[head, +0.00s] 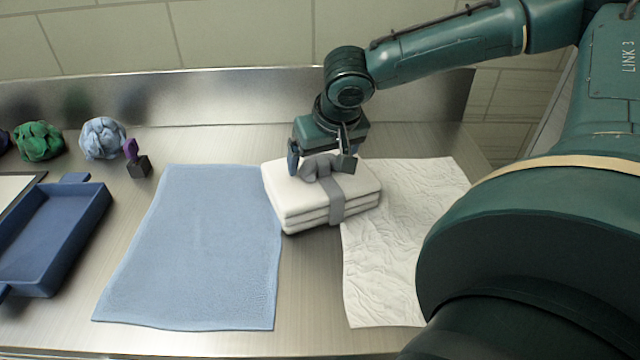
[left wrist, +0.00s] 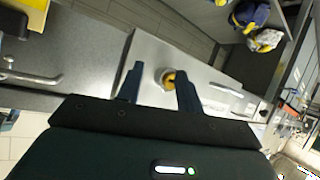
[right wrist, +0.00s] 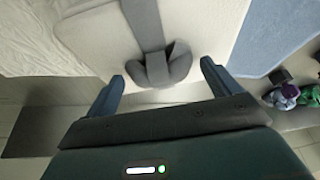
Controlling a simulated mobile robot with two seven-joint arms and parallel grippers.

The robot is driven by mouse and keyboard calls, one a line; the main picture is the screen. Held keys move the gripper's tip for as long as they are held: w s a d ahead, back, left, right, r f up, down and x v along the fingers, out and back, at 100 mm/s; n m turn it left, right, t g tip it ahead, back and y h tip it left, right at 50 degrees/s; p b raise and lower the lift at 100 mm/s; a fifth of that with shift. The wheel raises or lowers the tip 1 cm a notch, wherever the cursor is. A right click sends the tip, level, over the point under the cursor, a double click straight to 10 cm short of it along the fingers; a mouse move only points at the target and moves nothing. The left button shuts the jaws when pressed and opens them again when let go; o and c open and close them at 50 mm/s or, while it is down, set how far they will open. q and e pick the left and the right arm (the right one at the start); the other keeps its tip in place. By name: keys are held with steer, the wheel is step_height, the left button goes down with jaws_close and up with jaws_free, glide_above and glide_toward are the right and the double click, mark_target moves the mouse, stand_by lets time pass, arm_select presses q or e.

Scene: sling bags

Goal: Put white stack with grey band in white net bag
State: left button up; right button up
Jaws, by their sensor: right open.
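The white stack (head: 290,192) is several folded white layers with a grey band around it and a grey knot (head: 322,168) on top. It lies on the counter between a blue towel and a crinkled white cloth. My right gripper (head: 320,160) is open, with its fingers on either side of the knot. In the right wrist view, the knot (right wrist: 165,65) sits between the two fingertips, with a gap on each side. My left gripper (left wrist: 158,85) is open and empty, away from the stack. I cannot clearly make out a white net bag; a small whitish bundle (left wrist: 265,40) shows in the left wrist view.
The blue towel (head: 190,250) lies left of the stack; the crinkled white cloth (head: 385,270) lies right. A blue tray (head: 50,240), a green bundle (head: 38,141), a pale blue bundle (head: 102,138) and a small dark block (head: 139,167) stand left. A metal backsplash (head: 220,95) runs behind.

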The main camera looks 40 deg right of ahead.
steer(key=shift+c, duration=0.2)
jaws_close()
stand_by(0.9)
